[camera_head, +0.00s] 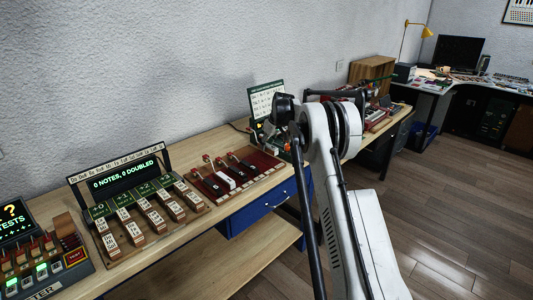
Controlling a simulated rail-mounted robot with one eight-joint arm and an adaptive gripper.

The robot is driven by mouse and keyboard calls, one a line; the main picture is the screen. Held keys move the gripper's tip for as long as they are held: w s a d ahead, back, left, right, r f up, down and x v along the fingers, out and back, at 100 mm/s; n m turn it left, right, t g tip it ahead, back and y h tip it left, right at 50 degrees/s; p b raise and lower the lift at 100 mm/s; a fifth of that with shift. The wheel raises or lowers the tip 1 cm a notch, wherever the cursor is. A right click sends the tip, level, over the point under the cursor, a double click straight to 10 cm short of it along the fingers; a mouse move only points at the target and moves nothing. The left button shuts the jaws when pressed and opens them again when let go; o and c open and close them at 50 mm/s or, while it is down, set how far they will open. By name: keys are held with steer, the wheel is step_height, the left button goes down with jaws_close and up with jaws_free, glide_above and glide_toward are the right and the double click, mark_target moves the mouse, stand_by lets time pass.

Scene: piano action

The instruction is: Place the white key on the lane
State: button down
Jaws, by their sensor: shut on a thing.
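A dark red board (262,161) with several lanes lies on the wooden workbench, left of my arm. A white key (226,181) lies on this board among black keys (210,187). Small red-topped posts (207,158) stand along its back edge. My arm rises at the right of the view and bends over near the bench's back. Its dark end part (285,106) is near a small upright screen. My gripper's fingers cannot be made out, and anything held there is hidden.
Left of the board, a stand holds several wooden blocks (151,215) below a display reading "0 NOTES, 0 DOUBLED" (124,177). A lit tester box (40,262) sits at the far left. A upright screen (265,99) and a wooden box (371,72) stand farther along. A blue drawer (263,207) is below the benchtop.

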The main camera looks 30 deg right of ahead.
mark_target(267, 158)
steer(key=shift+f, duration=2)
steer(key=shift+f, duration=0.2)
steer(key=c, duration=1.5)
jaws_free()
steer(key=shift+c, duration=0.2)
steer(key=shift+r, duration=0.15)
